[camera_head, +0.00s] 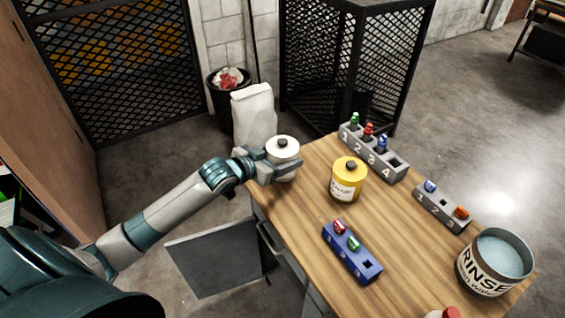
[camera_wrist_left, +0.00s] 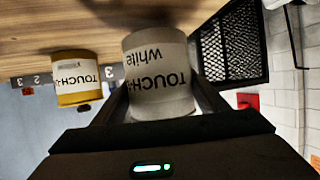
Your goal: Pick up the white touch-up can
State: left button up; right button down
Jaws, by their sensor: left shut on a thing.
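The white touch-up can (camera_head: 283,150) has a dark knob on its lid and is at the far left corner of the wooden table. My left gripper (camera_head: 283,170) is shut around it, with a finger across its lower side. In the left wrist view the can (camera_wrist_left: 160,75) fills the space between the fingers, and its label reads "TOUCH-" and "white" upside down. I cannot tell whether its base touches the table. A yellow can (camera_head: 348,180) stands to its right, also in the left wrist view (camera_wrist_left: 76,78). My right gripper is not in view.
On the table (camera_head: 400,235) are a grey numbered rack (camera_head: 372,153), a smaller grey rack (camera_head: 443,208), a blue rack (camera_head: 351,252) and a RINSE bucket (camera_head: 494,262). A white bag (camera_head: 254,115) and a black bin (camera_head: 229,95) stand behind.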

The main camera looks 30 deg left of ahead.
pick_arm(q)
jog(key=shift+r, duration=0.85)
jog(key=s+d+r+b, duration=0.2)
jog(key=s+d+r, duration=0.2)
jog(key=d+r, duration=0.3)
jog(key=d, duration=0.3)
jog(key=shift+s+d, duration=0.2)
jog(key=shift+d, duration=0.2)
jog(key=shift+r, duration=0.1)
